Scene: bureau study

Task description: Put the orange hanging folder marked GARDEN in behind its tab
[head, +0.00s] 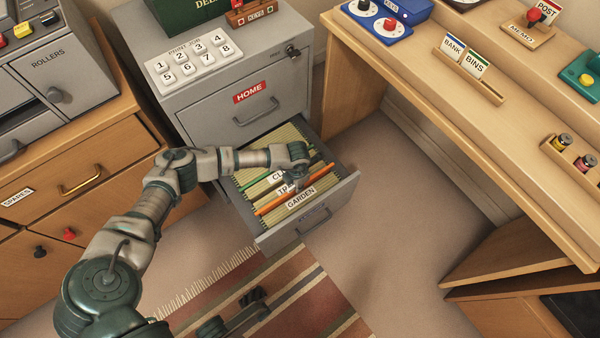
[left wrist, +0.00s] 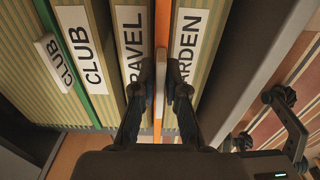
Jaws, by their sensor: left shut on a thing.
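The orange folder (head: 267,207) stands in the open drawer, its top edge running across the drawer. In the left wrist view the orange folder (left wrist: 162,28) lies between the TRAVEL label (left wrist: 132,45) and the GARDEN label (left wrist: 188,45). In the head view the GARDEN label (head: 300,199) is just in front of it. My left gripper (head: 294,183) is over the drawer. In the left wrist view its fingers (left wrist: 161,88) are shut on the folder's top edge, around a pale tab. The folder's lower part is hidden.
A green folder (left wrist: 64,50) with a CLUB tab stands farther back. The grey drawer front (head: 308,221) is pulled out under the HOME drawer (head: 247,103). A wooden desk (head: 420,75) stands right, a wooden cabinet (head: 100,150) left. Floor right of the drawer is clear.

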